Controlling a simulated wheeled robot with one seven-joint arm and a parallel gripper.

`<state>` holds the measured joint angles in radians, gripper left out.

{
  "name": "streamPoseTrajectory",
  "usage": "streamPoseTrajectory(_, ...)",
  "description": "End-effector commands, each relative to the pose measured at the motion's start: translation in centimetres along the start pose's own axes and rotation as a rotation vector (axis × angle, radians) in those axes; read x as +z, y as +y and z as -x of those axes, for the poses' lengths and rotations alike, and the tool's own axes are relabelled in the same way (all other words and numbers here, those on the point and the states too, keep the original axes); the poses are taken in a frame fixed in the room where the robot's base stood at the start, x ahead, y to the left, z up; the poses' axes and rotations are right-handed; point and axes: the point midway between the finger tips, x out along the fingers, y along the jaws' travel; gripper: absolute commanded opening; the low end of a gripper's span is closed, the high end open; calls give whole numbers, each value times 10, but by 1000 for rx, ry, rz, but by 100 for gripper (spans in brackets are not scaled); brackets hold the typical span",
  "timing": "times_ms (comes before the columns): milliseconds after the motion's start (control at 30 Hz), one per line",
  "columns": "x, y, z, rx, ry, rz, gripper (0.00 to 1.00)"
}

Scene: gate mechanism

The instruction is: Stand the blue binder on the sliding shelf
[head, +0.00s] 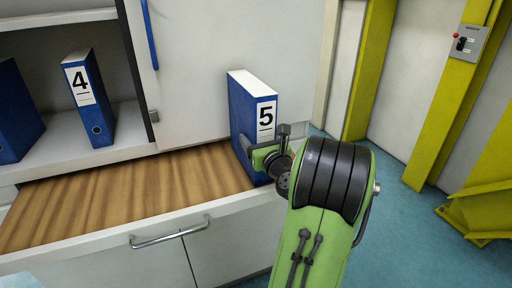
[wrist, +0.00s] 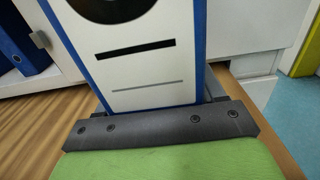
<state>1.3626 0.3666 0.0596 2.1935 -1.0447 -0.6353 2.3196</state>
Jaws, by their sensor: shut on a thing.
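A blue binder (head: 250,105) with a white spine label marked 5 stands upright at the right end of the wooden sliding shelf (head: 120,192). My gripper (head: 256,150) is shut on the lower part of this binder. In the wrist view, the binder's spine (wrist: 140,60) rises straight in front of my gripper (wrist: 165,122), and the shelf's wood grain (wrist: 35,125) shows beside and below it.
Another blue binder marked 4 (head: 88,98) and a partly visible blue binder (head: 16,112) stand in the cabinet at left. A white cabinet door (head: 205,45) is behind. A silver handle (head: 168,234) is on the front. The shelf's left and middle are clear. A yellow frame (head: 448,105) stands at right.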

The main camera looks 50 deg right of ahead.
Motion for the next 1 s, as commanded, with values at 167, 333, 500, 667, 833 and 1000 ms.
streamPoseTrajectory(167, 4, 0, 0, 0, -2, 1, 0)
streamPoseTrajectory(333, -2, 0, 0, -1, 3, 0, 71)
streamPoseTrajectory(500, -1, 0, 0, 0, 3, 0, 94)
streamPoseTrajectory(667, -1, 0, 0, 0, 2, 0, 94)
streamPoseTrajectory(833, 3, -1, 4, -2, 3, 1, 94)
streamPoseTrajectory(1000, 0, -3, 45, -9, 5, -3, 94)
